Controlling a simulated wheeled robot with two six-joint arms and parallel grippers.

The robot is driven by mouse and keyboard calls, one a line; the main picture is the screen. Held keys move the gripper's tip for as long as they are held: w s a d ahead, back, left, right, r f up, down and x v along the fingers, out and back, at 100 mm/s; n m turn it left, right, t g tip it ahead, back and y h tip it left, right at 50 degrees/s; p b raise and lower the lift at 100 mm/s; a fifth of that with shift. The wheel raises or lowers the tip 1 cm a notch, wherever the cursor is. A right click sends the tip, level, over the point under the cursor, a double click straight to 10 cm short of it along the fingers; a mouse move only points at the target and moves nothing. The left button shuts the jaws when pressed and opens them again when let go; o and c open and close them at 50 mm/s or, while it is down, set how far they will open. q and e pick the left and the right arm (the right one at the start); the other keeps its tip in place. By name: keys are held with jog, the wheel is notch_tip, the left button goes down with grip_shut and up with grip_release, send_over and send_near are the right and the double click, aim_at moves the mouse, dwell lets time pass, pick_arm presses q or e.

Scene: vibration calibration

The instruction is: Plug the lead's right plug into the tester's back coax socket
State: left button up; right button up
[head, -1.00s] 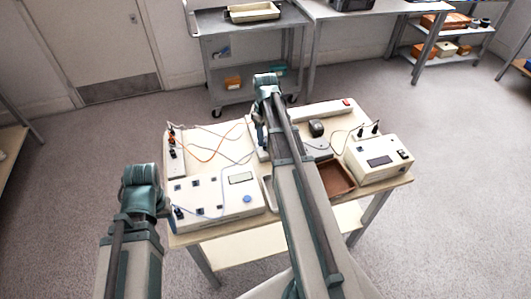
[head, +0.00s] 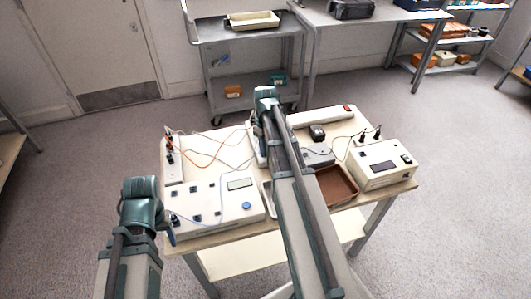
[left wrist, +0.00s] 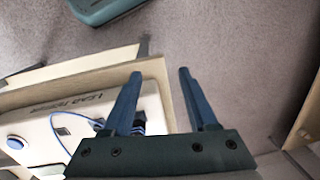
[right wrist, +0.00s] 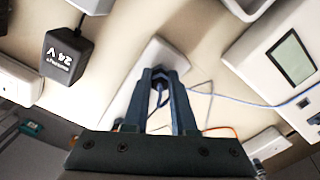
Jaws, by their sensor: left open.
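The tester (head: 212,206), a white box with a display and a blue knob, stands at the table's front left; its lettered edge (left wrist: 95,97) shows in the left wrist view. The thin blue lead (head: 222,185) runs over its top; in the right wrist view the lead (right wrist: 235,98) runs to my right gripper. That gripper (right wrist: 160,74) is closed around a dark blue plug (right wrist: 159,86), above a white strip. My left gripper (head: 171,236) is open and empty by the tester's front left corner; it also shows in the left wrist view (left wrist: 160,72). The back socket cannot be made out.
A white instrument box (head: 382,166) and a brown tray (head: 336,188) are on the right. A black 24 V adapter (right wrist: 68,52) lies near my right gripper. Orange wires (head: 205,155) cross the back left. My right arm hides the table's middle.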

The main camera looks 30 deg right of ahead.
pick_arm(q)
jog(key=shift+r+p, duration=0.35)
pick_arm(e)
jog(key=shift+r, duration=0.35)
grip_shut()
jog(key=shift+r+p, duration=1.7)
pick_arm(q)
notch_tip(320, 180, up, 3)
jog(key=shift+r, duration=0.15)
pick_arm(e)
notch_tip(320, 180, up, 3)
jog(key=p, duration=0.3)
send_over(174, 192)
jog(key=shift+w+a+r, duration=0.1)
jog(key=shift+f+b, duration=0.65)
jog(key=shift+f, duration=0.05)
pick_arm(q)
jog(key=shift+b, duration=0.95)
pick_arm(e)
jog(key=shift+f, duration=0.95)
pick_arm(q)
jog(key=shift+f+b, duration=0.6)
jog(key=shift+f, duration=0.05)
pick_arm(e)
jog(key=shift+f, duration=0.6)
